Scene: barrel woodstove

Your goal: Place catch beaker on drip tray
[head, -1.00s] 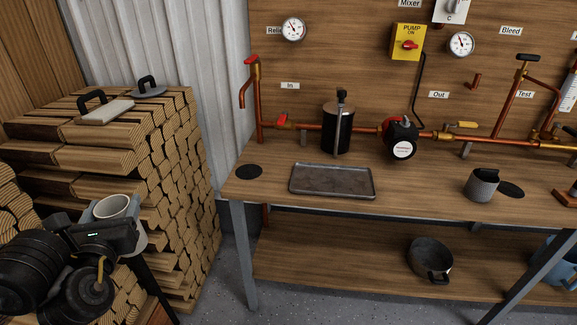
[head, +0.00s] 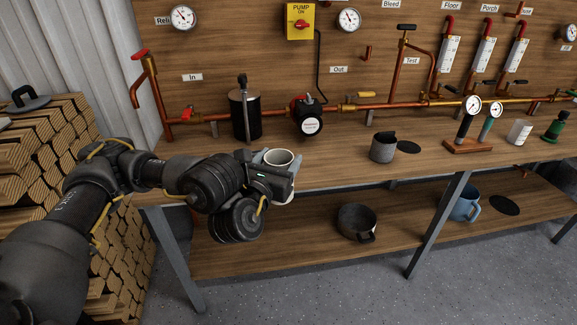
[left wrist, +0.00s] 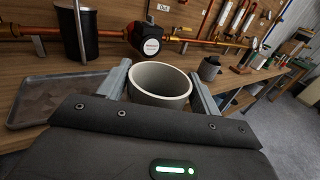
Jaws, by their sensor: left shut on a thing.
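The catch beaker, a pale round cup (head: 278,158), is held upright between the fingers of my left gripper (head: 277,170), which is shut on it. In the left wrist view the beaker (left wrist: 160,98) shows its open, empty-looking mouth between the two fingers. The beaker is above the front part of the workbench. The drip tray, a flat dark grey tray with a raised rim (left wrist: 32,122), lies on the bench to the left of the beaker in the left wrist view. In the head view my left arm and gripper hide the tray. My right gripper is out of view.
A dark canister (head: 245,115) and a pump (head: 308,120) stand behind, along copper pipes. A grey mug (head: 382,150) is to the right on the workbench (head: 340,165). A gauge stand (head: 468,146) is farther right. A pot (head: 356,222) sits on the lower shelf.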

